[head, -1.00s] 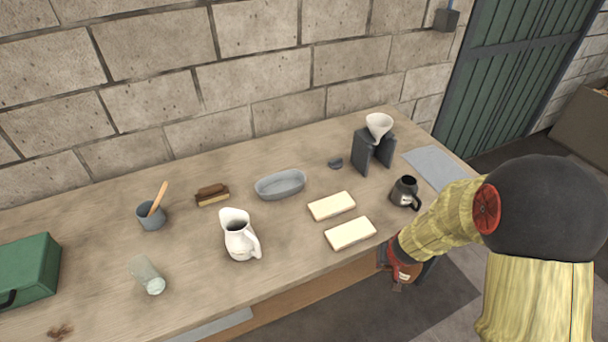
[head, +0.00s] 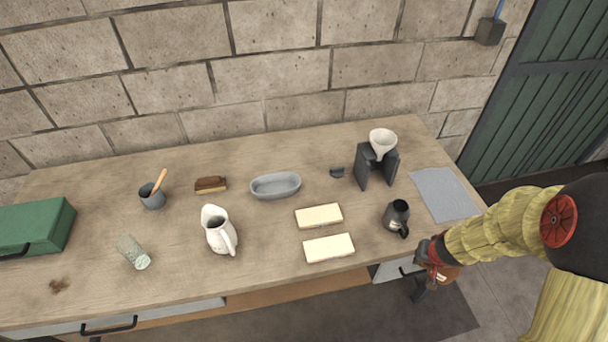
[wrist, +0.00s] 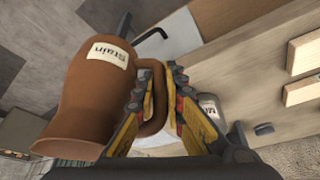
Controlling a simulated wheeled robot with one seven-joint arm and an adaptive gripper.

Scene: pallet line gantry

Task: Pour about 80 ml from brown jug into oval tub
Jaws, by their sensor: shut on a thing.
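The brown jug (wrist: 88,98) has a pale label reading "Stain" and fills the left of the wrist view. My gripper (wrist: 158,82) is shut on its handle. In the head view, my gripper (head: 424,268) holds the jug (head: 447,272) just off the table's front right edge, and my arm hides part of it. I cannot see its contents or judge its tilt well. The oval tub (head: 275,191) is a shallow grey dish standing at the middle back of the table, well to the left of my gripper.
The table (head: 180,275) also holds a white jug (head: 219,238), a dark jug (head: 397,217), two cream blocks (head: 319,216) (head: 328,248) and a dark stand (head: 376,169) with a white funnel (head: 382,141).

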